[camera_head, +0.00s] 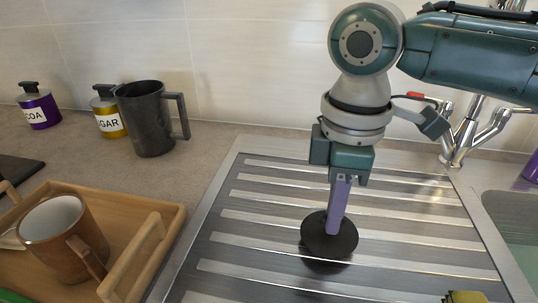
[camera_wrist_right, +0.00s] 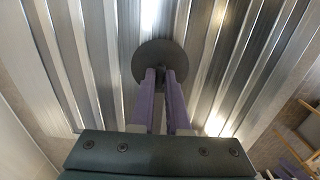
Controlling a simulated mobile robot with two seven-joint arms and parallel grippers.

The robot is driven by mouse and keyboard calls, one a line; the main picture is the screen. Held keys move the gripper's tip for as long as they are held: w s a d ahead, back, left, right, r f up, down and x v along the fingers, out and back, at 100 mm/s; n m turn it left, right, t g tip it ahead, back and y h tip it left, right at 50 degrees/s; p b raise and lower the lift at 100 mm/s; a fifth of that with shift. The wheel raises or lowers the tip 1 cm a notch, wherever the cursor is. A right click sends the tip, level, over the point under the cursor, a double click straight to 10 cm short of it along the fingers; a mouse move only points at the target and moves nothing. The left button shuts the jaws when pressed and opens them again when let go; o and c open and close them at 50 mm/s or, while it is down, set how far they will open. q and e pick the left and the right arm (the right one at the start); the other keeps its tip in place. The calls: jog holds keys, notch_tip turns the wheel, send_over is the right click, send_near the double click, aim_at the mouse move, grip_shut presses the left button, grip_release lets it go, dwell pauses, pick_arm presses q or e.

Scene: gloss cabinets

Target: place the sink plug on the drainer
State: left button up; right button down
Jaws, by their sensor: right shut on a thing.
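The sink plug (camera_head: 318,238) is a dark round disc. My right gripper (camera_head: 337,212) is shut on it and holds it over the ridged metal drainer (camera_head: 235,250). In the right wrist view the plug (camera_wrist_right: 165,62) sits at the tips of the two purple fingers (camera_wrist_right: 161,80). A dark patch shows just under the disc in the head view; I cannot tell whether the plug touches the drainer or hangs slightly above it. My left gripper is not in view.
A wooden tray (camera_head: 172,215) with a brown mug (camera_head: 68,238) stands at left. A dark jug (camera_head: 147,118) and two labelled jars are behind it. The tap (camera_head: 462,140) and sink basin (camera_head: 515,212) are at right. A yellow-green object (camera_head: 466,297) lies at the drainer's front. Much of the drainer is clear.

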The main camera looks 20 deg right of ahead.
jog(key=shift+f, duration=0.3)
jog(key=shift+f, duration=0.15)
jog(key=c, duration=0.9)
grip_release()
notch_tip(320, 180, up, 12)
jog(key=p, duration=0.2)
jog(key=s+a+f+m+y, duration=0.1)
jog(key=s+a+f, duration=0.1)
jog(key=a, duration=0.1)
jog(key=s+a+f+m+t+y, duration=0.1)
jog(key=s+a+f, duration=0.2)
jog(key=s+a+f+t, duration=0.1)
jog(key=s+a+f, duration=0.1)
jog(key=s+f, duration=0.1)
jog(key=shift+s+a+f+m+y, duration=0.15)
jog(key=shift+s+a+m+y, duration=0.05)
jog(key=shift+a+m+y, duration=0.2)
jog(key=s+m, duration=0.1)
jog(key=s+d+f+m, duration=0.1)
jog(key=s+d+m+t, duration=0.1)
jog(key=s, duration=0.1)
jog(key=shift+f, duration=0.15)
jog(key=s+d+m+h, duration=0.1)
jog(key=d, duration=0.1)
jog(key=s+d+m, duration=0.1)
jog(key=s+d, duration=0.1)
jog(key=s+d+m+h, duration=0.1)
jog(key=s+d+m, duration=0.1)
jog(key=shift+d+f+t+h, duration=0.1)
jog(key=shift+t+h, duration=0.2)
